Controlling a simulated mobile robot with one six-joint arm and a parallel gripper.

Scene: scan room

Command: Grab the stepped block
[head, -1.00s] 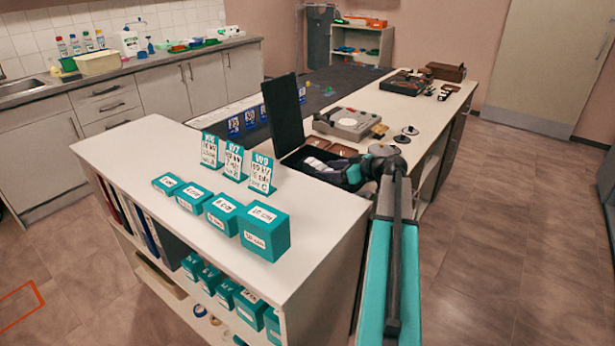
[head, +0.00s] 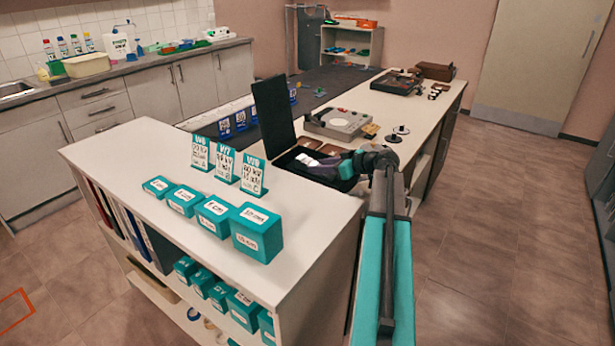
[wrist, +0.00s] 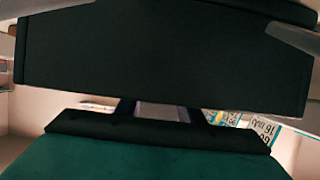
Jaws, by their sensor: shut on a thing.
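An open black case (head: 290,158) with its lid (head: 271,118) upright stands at the far end of the white shelf unit. My gripper (head: 318,163) reaches in from the right, low over the case. A pale greyish-purple piece, seemingly the stepped block (head: 309,160), shows at the fingertips; its steps cannot be made out. In the wrist view the dark fingers (wrist: 160,110) are shut on this piece, of which only a small purple-grey strip shows. The black lid (wrist: 160,60) fills the wrist view beyond them.
Several teal blocks (head: 257,233) of rising size and teal sign cards (head: 252,175) stand on the shelf unit (head: 130,150), left of my arm. A grey device (head: 338,122) sits behind the case on a long counter (head: 425,105). Floor on the right is clear.

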